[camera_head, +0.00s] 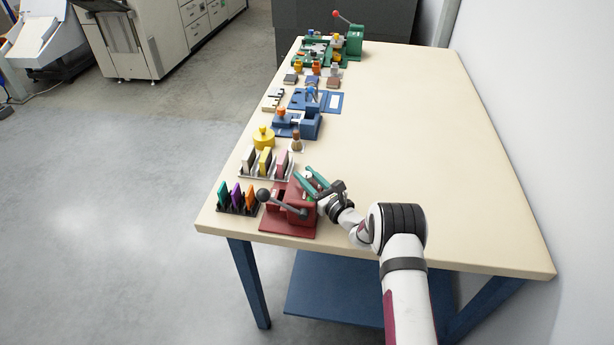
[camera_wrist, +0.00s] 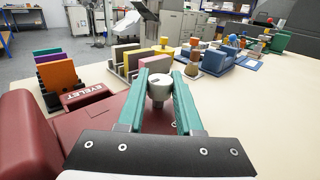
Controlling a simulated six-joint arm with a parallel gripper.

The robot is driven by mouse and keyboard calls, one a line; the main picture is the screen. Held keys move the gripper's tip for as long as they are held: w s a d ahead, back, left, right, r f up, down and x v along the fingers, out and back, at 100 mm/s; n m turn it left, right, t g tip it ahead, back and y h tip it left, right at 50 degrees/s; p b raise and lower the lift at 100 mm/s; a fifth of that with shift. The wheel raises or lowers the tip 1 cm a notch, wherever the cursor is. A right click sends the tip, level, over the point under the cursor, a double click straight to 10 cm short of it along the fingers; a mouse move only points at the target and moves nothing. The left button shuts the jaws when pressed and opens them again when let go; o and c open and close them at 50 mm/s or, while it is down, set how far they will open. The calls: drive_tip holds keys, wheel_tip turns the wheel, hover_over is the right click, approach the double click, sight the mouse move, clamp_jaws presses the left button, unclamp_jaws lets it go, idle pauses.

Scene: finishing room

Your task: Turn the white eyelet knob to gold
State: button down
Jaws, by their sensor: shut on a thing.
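The white eyelet knob (camera_wrist: 158,88) is between my gripper's teal fingers in the wrist view, with a dark mark on its top. It sits by the red eyelet machine (camera_head: 288,214), whose "EYELET" label (camera_wrist: 88,93) shows in the wrist view. My gripper (camera_head: 312,182) is shut on the knob, one finger on each side. In the head view the fingers hide the knob. I cannot read the colour the knob is set to. A black ball-ended lever (camera_head: 264,195) is on the red machine.
A rack of teal, purple and orange pieces (camera_head: 237,197) stands left of the red machine. A rack of cream, yellow and pink blocks (camera_head: 265,162) is behind it. Blue and green machines line the table's left edge farther back. The table's right side (camera_head: 430,130) is clear.

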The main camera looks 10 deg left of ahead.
drive_tip(key=shift+g, duration=0.3)
drive_tip(key=n+g+y, duration=0.3)
drive_tip(key=g, duration=0.1)
drive_tip(key=shift+n, duration=0.3)
drive_tip(key=shift+n+g+y, duration=0.6)
drive_tip(key=shift+n+g, duration=0.2)
drive_tip(key=shift+g, duration=0.4)
drive_tip(key=shift+n+g, duration=0.4)
drive_tip(key=shift+g, duration=0.2)
drive_tip(key=c, duration=0.6)
unclamp_jaws()
drive_tip(key=v, duration=1.5)
drive_tip(key=shift+s+d+f, duration=0.1)
drive_tip(key=shift+d+f, duration=0.15)
drive_tip(key=shift+d, duration=0.15)
